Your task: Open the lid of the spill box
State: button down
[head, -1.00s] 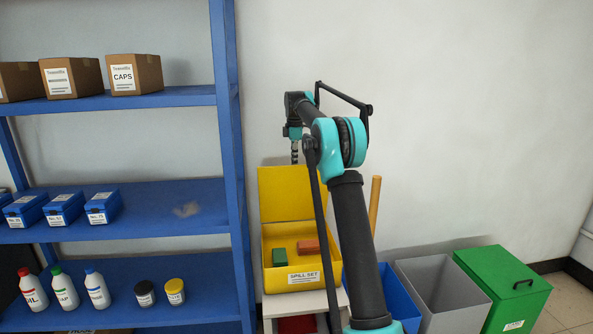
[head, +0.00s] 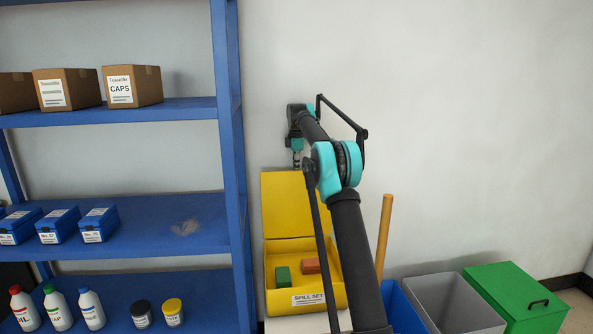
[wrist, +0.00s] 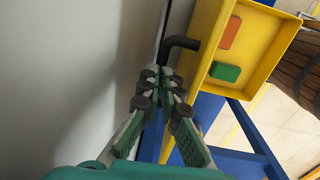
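The yellow spill box (head: 330,298), labelled SPILL SET, stands low beside the blue shelf. Its yellow lid (head: 290,205) is raised and stands about upright at the back, against the wall side, so the box's inside shows. A green block (head: 283,276) and an orange block (head: 311,266) lie inside. In the wrist view the box (wrist: 265,75) is at upper right, and a black bent lid handle (wrist: 181,42) sticks out toward the wall. My gripper (wrist: 161,76) has its fingertips close together at the handle's lower end and appears shut on it. The exact contact is partly hidden.
The blue shelf (head: 232,150) with boxes and bottles is close on the left. A yellow-brown pole (head: 384,235), a grey bin (head: 450,300) and a green lidded bin (head: 520,297) stand to the right. The plain wall is close behind the lid.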

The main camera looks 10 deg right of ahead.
jog(key=c, duration=1.6)
grip_release()
jog(key=shift+w+f, duration=0.1)
jog(key=shift+f, duration=0.85)
jog(key=shift+w+r, duration=0.1)
jog(key=shift+r, duration=0.45)
notch_tip(320, 180, up, 8)
jog(key=s, duration=0.1)
jog(key=shift+f, duration=0.2)
jog(key=shift+s, duration=0.15)
jog(key=s+d+f+m+t, duration=0.1)
jog(key=s+f+m, duration=0.5)
jog(key=s, duration=1.2)
jog(key=s+d+f+m+t, duration=0.1)
jog(key=s+f+m, duration=0.5)
jog(key=s+f, duration=0.7)
jog(key=s+d+f+m+t, duration=0.1)
jog(key=s+f+m, duration=0.5)
jog(key=s, duration=1.8)
notch_tip(320, 180, down, 4)
jog(key=shift+d+r, duration=0.1)
jog(key=shift+d, duration=0.4)
